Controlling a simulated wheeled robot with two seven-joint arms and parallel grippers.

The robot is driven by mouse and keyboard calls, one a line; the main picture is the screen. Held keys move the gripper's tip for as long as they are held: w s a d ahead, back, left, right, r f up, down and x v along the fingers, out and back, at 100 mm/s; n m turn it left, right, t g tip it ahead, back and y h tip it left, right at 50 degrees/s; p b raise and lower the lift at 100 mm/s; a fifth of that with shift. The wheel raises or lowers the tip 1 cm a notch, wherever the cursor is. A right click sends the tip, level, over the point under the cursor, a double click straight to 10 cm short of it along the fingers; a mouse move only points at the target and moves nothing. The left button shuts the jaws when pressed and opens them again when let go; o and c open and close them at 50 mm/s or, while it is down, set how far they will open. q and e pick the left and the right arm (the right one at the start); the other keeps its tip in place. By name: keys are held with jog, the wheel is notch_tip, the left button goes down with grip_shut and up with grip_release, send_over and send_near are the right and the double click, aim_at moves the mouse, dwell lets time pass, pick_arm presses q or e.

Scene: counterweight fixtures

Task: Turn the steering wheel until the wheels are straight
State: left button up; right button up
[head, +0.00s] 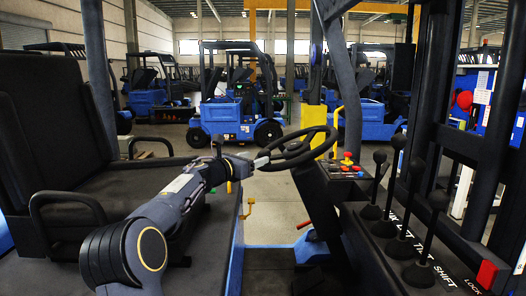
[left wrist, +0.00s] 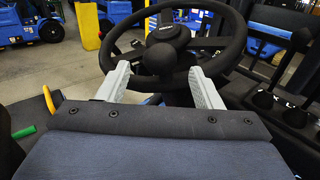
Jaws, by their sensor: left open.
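The black steering wheel (head: 322,148) sits on a dark column right of centre in the head view. It also fills the upper middle of the left wrist view (left wrist: 108,52), where a round black knob (left wrist: 160,59) shows at its near rim. My left gripper (head: 264,160) is at the wheel's left, near side. In the left wrist view its two pale fingers (left wrist: 161,86) are spread wide, one on each side of the knob, with visible gaps. I cannot tell whether either finger touches the rim. The truck's own road wheels are not in view. My right gripper is not in view.
Black levers (head: 374,186) and a panel with red buttons (head: 347,163) stand right of the wheel. A black seat (head: 45,120) with armrests is at left. A dark upright post (head: 347,90) rises behind the wheel. Blue forklifts (head: 228,120) stand farther back.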

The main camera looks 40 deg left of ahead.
aim_at(260, 155)
pick_arm(q)
jog(key=w+p, duration=0.2)
jog(key=w, duration=0.2)
jog(key=shift+w+r, duration=0.15)
jog(key=shift+w, duration=0.85)
jog(key=shift+d+p, duration=0.1)
jog(key=shift+p, duration=0.2)
grip_shut()
